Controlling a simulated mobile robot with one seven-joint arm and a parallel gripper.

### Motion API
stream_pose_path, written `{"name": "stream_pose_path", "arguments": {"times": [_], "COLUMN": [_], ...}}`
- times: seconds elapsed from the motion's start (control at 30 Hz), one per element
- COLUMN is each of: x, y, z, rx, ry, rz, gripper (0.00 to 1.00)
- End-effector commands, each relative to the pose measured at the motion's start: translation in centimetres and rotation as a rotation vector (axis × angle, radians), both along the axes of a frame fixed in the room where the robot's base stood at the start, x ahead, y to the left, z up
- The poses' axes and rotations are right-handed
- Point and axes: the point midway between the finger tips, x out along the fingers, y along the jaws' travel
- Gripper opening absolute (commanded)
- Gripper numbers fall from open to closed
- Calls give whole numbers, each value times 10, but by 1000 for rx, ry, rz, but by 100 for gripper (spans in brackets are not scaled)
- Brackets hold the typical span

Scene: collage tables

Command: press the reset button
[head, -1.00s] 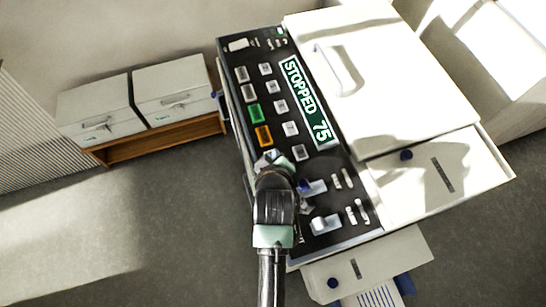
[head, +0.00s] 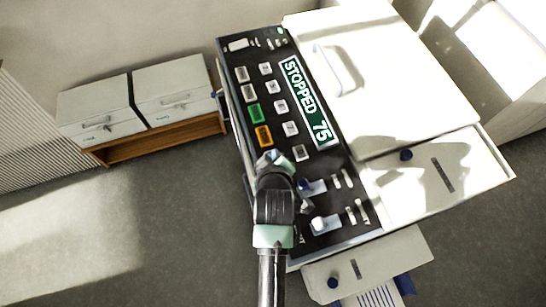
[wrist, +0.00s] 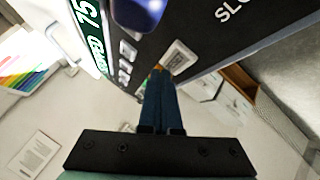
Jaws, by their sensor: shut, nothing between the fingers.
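A copier-like machine has a black control panel (head: 318,178) with a lit green display (head: 306,103) reading "STOPPED 75". Two columns of buttons run beside the display, among them a green button (head: 256,113), an orange button (head: 264,136) and several white ones. I cannot read which one is marked reset. My gripper (head: 271,157) is over the panel just below the orange button and hides what lies under it. In the wrist view my shut, empty fingers (wrist: 159,72) point at the panel beside a white button (wrist: 180,56). I cannot tell whether they touch anything.
Levers with blue knobs (head: 304,186) stand on the lower panel close to my gripper. The machine's white lid (head: 400,85) with a handle is to the right. White drawer boxes (head: 95,108) sit on a wooden shelf at the left. Grey floor is clear between.

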Motion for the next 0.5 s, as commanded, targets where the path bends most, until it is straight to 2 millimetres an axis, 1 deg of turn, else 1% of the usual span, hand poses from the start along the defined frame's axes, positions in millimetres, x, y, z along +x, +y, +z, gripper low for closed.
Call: {"name": "stream_pose_path", "arguments": {"times": [0.17, 0.37, 0.5], "x": [0, 0, 0], "y": [0, 0, 0], "z": [-1, -9, -9], "rx": [0, 0, 0], "ry": [0, 1, 0], "rz": [0, 0, 0], "gripper": [0, 0, 0]}}
